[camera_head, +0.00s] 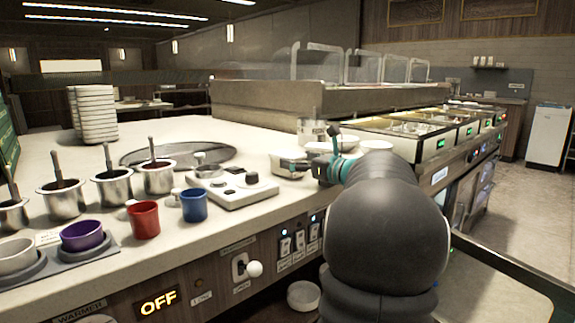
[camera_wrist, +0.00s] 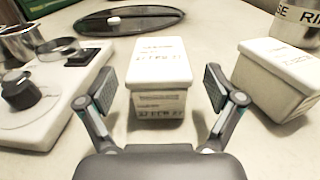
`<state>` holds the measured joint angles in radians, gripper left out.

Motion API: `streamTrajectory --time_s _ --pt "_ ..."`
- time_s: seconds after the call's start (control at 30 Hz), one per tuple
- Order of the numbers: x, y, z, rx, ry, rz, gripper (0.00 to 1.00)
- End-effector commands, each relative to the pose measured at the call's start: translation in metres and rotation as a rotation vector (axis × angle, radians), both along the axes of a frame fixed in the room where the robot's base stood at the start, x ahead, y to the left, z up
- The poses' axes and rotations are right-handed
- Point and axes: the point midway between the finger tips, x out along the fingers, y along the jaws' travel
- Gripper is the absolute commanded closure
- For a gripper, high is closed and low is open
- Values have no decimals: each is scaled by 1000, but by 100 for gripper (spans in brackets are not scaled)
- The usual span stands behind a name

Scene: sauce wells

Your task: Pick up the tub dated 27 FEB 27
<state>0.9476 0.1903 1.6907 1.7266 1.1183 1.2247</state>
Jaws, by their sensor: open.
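A white lidded tub (camera_wrist: 160,85) stands upright on the counter in the middle of the wrist view. My gripper (camera_wrist: 160,92) is open, with one finger on each side of this tub and visible gaps between. A second white lidded tub (camera_wrist: 277,75) stands to the right, outside the right finger, its print also unreadable. In the head view a white tub (camera_head: 289,163) shows just left of my gripper (camera_head: 334,168), which is partly hidden by my arm.
A white scale-like unit with a dark knob (camera_wrist: 20,90) lies close left of my gripper. A lettered metal container (camera_wrist: 297,22) stands behind the second tub. Red (camera_head: 144,220) and blue (camera_head: 194,205) mugs and several steel pots stand further left. A dark oval plate (camera_wrist: 115,20) lies behind.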

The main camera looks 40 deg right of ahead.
Motion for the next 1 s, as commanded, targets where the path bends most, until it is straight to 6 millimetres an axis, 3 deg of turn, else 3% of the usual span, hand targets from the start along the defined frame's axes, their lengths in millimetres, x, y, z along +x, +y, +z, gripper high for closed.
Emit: streamTrajectory --time_s 0.23,0.5,0.57,0.8,1.0 --pt "36 7 0 0 -1 3 8" --pt "40 7 0 0 -1 2 8" --pt "40 7 0 0 -1 2 21" --pt "40 7 0 0 -1 2 79" --pt "40 7 0 0 -1 2 81"
